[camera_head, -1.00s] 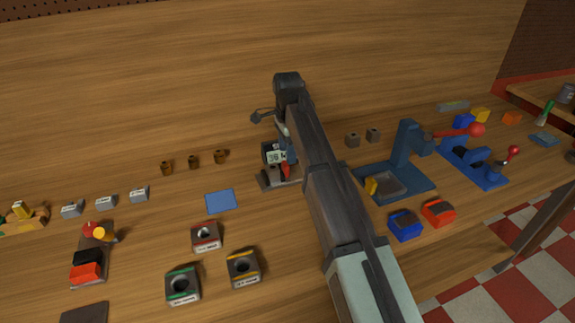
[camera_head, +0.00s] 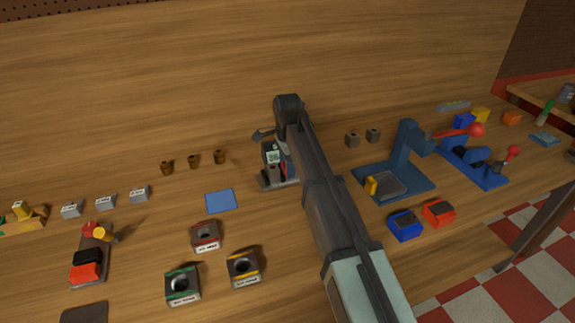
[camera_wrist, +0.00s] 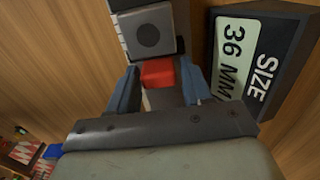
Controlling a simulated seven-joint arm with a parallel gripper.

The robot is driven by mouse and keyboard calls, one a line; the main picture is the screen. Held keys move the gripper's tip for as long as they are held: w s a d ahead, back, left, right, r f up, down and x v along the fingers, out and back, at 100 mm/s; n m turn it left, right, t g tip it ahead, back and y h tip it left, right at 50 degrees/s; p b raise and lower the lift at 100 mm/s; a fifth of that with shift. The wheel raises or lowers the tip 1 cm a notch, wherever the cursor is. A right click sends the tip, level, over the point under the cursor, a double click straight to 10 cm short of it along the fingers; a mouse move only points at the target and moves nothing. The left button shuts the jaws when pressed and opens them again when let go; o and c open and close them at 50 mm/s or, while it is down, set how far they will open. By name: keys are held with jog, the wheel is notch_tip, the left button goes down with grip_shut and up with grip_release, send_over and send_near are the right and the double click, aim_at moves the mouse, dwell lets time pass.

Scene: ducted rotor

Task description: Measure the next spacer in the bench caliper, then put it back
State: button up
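The bench caliper (camera_head: 268,184) stands mid-bench, partly hidden behind my arm. Its display (camera_wrist: 248,62) reads "SIZE 36 MM" in the wrist view. A grey block with a dark round centre (camera_wrist: 148,32) sits at the caliper beyond my fingers; I cannot tell whether it is a spacer or a jaw. My gripper (camera_wrist: 160,80) is open, its two fingers on either side of a red block (camera_wrist: 158,74) on the caliper, with small gaps visible. Two grey-brown pieces (camera_head: 352,139) stand to the right.
Red-, green- and yellow-marked holders (camera_head: 205,238) (camera_head: 183,288) (camera_head: 243,270) lie in front. A blue mat (camera_head: 220,201) is left of the caliper. A blue press (camera_head: 405,160) with a red-knobbed lever stands to the right. Labelled grey blocks (camera_head: 106,202) are far left.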

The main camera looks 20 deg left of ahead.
grip_shut()
jog(key=shift+w, duration=0.1)
jog(key=shift+w+d, duration=1.2)
jog(key=shift+o, duration=1.4)
grip_release()
notch_tip(320, 180, up, 14)
